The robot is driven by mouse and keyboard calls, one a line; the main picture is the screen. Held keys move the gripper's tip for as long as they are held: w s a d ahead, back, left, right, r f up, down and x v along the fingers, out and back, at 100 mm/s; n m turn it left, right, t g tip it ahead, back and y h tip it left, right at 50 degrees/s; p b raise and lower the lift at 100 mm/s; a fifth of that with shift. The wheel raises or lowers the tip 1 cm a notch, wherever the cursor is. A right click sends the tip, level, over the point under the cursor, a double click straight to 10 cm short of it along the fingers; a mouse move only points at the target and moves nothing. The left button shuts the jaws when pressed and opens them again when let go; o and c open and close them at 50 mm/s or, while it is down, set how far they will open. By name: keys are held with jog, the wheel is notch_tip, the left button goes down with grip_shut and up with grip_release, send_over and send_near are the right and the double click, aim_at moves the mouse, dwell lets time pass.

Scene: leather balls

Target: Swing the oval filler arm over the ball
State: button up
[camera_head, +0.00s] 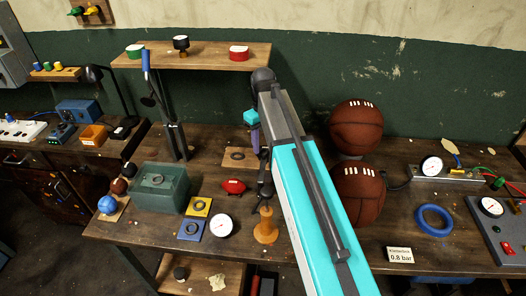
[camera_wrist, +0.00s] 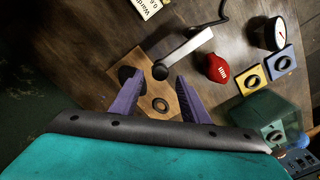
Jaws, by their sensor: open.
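The red oval ball (camera_wrist: 217,68) with white laces lies on the bench in the wrist view. It also shows in the head view (camera_head: 233,187). A silver bar (camera_wrist: 186,46), apparently the oval filler arm, reaches from a wooden plate (camera_wrist: 158,88) up and right. Its free end is beside and above the ball in the wrist picture, not over it. My gripper (camera_wrist: 161,77) has purple fingers spread apart with nothing between them, above the plate and near the bar's inner end. In the head view my gripper (camera_head: 255,140) is partly hidden by my arm.
A black cable (camera_wrist: 222,12) runs near the bar. A gauge (camera_wrist: 272,36), yellow plate (camera_wrist: 281,63) and green box (camera_wrist: 255,115) stand right of the ball. Two brown basketballs (camera_head: 357,128) are right of my arm. A shelf (camera_head: 195,55) overhangs the back.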

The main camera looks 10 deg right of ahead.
aim_at(262, 167)
jog(key=shift+f+b, duration=0.55)
jog(key=shift+f, duration=0.65)
grip_shut()
jog(key=shift+a, duration=0.1)
